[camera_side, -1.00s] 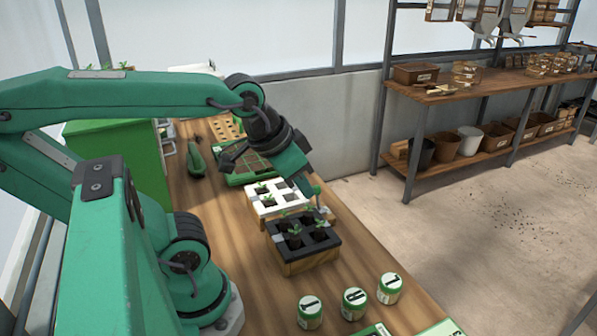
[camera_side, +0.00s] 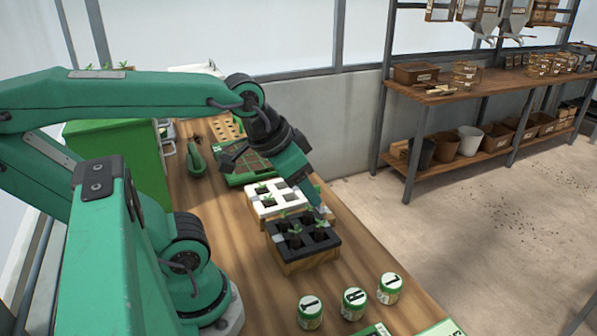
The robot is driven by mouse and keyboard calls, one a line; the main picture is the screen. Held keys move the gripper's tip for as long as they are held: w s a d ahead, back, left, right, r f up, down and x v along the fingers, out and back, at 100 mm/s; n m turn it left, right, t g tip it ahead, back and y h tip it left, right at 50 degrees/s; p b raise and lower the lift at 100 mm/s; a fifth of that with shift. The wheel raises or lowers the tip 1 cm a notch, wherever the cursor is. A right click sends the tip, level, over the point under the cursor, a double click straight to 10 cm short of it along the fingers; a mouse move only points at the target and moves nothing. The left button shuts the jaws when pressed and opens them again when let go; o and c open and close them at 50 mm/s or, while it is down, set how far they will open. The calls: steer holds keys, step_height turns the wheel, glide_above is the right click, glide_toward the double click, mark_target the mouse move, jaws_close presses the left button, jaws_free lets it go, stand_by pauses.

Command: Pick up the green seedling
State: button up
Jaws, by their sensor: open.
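Several small green seedlings (camera_side: 295,231) stand in the dark cells of a black-topped wooden tray (camera_side: 308,262) in the middle of the bench. Other small green leaves (camera_side: 262,188) show at the white tray (camera_side: 256,208) just behind it. My gripper (camera_side: 315,203) is open and points down at the back right edge of the black tray, close to the leaves there. I see nothing held in it. The fingers overlap the leaves, so I cannot tell whether they touch, and part of the white tray is hidden behind the gripper.
Three labelled round pots (camera_side: 354,304) stand at the front of the wooden bench (camera_side: 245,270). A green tray (camera_side: 262,164) and a green hand tool (camera_side: 196,160) lie farther back. A green box (camera_side: 118,160) is at the left. Bare wood lies left of the black tray.

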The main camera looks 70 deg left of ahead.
steer(key=shift+w, duration=0.1)
steer(key=m+g, duration=0.1)
steer(key=g, duration=0.4)
glide_toward(306, 213)
steer(key=shift+w+d+f, duration=0.1)
steer(key=shift+w+d, duration=0.1)
steer(key=shift+d, duration=0.2)
steer(key=shift+w+a+f+g, duration=0.1)
steer(key=shift+a+f+g, duration=0.2)
steer(key=shift+a+f, duration=0.15)
steer(key=shift+f, duration=0.1)
steer(key=shift+f, duration=1.2)
steer(key=shift+f, duration=0.1)
